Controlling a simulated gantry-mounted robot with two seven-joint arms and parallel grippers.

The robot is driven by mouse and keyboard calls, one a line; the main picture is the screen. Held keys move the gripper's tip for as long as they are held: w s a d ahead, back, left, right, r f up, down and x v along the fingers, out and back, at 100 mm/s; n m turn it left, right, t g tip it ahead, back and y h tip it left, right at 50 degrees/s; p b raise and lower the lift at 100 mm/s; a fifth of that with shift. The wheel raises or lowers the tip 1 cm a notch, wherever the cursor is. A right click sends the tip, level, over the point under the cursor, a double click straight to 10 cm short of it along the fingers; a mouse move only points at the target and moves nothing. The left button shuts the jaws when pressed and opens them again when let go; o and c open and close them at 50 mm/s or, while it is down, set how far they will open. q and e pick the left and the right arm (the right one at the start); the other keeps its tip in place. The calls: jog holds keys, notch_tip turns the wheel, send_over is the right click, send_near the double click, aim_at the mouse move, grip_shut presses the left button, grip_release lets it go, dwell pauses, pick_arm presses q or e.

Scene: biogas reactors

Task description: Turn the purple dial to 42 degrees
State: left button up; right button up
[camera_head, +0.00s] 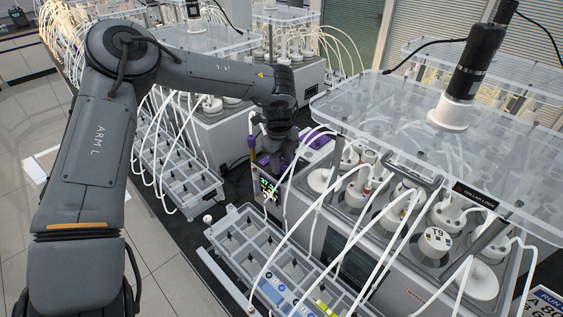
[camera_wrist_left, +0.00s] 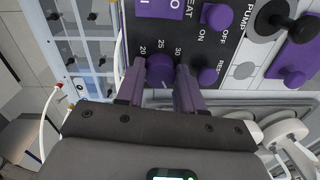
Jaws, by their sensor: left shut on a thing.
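In the left wrist view, the purple dial (camera_wrist_left: 160,67) sits on a dark panel marked 20, 25 and 30 around its edge. My left gripper (camera_wrist_left: 160,80) has one finger on each side of the dial and is shut on it. A small pale mark shows on the dial's near side, too small to read as an angle. In the head view my left gripper (camera_head: 273,150) points down at the control unit, whose green display (camera_head: 268,188) is too small to read surely. The gripper hides the dial there. My right gripper is in neither view.
Reactors under a clear lid (camera_head: 370,110) stand to the right. White tubes arch closely around the unit, and a grey rack (camera_head: 240,255) lies in front.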

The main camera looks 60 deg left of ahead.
pick_arm(q)
jog(key=o, duration=1)
jog(key=shift+o, duration=0.2)
notch_tip(320, 180, up, 11)
jog(key=shift+s, duration=0.3)
